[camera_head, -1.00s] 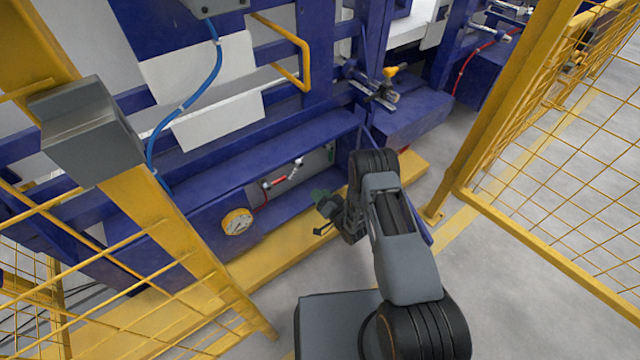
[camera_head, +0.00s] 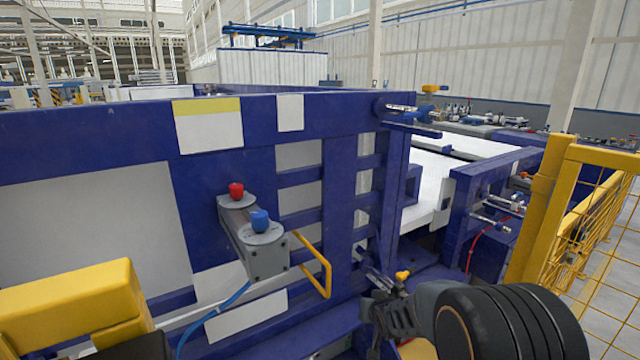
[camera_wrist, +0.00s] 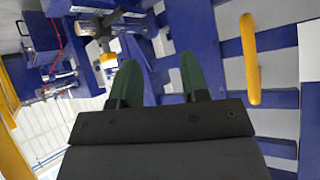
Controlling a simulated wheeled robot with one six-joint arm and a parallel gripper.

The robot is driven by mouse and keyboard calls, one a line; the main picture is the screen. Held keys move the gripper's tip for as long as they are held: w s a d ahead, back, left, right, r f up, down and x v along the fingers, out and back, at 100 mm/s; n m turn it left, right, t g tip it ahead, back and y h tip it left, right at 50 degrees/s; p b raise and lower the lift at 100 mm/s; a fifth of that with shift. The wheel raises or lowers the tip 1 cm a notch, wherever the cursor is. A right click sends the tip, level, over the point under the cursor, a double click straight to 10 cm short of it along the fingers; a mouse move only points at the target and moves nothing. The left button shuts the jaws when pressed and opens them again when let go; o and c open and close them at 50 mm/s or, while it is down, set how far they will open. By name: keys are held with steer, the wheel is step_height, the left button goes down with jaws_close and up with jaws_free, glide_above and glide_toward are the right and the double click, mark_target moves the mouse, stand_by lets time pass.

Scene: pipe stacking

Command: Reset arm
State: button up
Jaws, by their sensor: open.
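My gripper (camera_wrist: 160,68) shows in the wrist view as two green fingers standing apart, with nothing between them. In the head view my arm (camera_head: 505,325) fills the lower right, with a large black joint and a grey link. The end of my arm is beside the blue machine frame (camera_head: 340,190), below the yellow-knobbed fitting (camera_head: 402,275). The fingertips are hard to make out in the head view. In the wrist view a yellow-collared fitting (camera_wrist: 108,62) lies left of the fingers, and a yellow handle (camera_wrist: 250,60) lies to the right.
A grey button box (camera_head: 268,262) with red and blue buttons sticks out from the frame. Beside it is the yellow bar handle (camera_head: 325,270). A yellow mesh fence (camera_head: 575,225) stands on the right. A yellow post top (camera_head: 70,300) is at lower left.

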steer(key=s+d+r+g+p, duration=0.2)
steer(key=s+r+g+p, duration=0.4)
steer(key=s+r, duration=1.8)
steer(key=s+p, duration=0.1)
steer(key=p, duration=0.5)
steer(key=shift+s+n+h, duration=0.3)
steer(key=shift+n+h, duration=0.1)
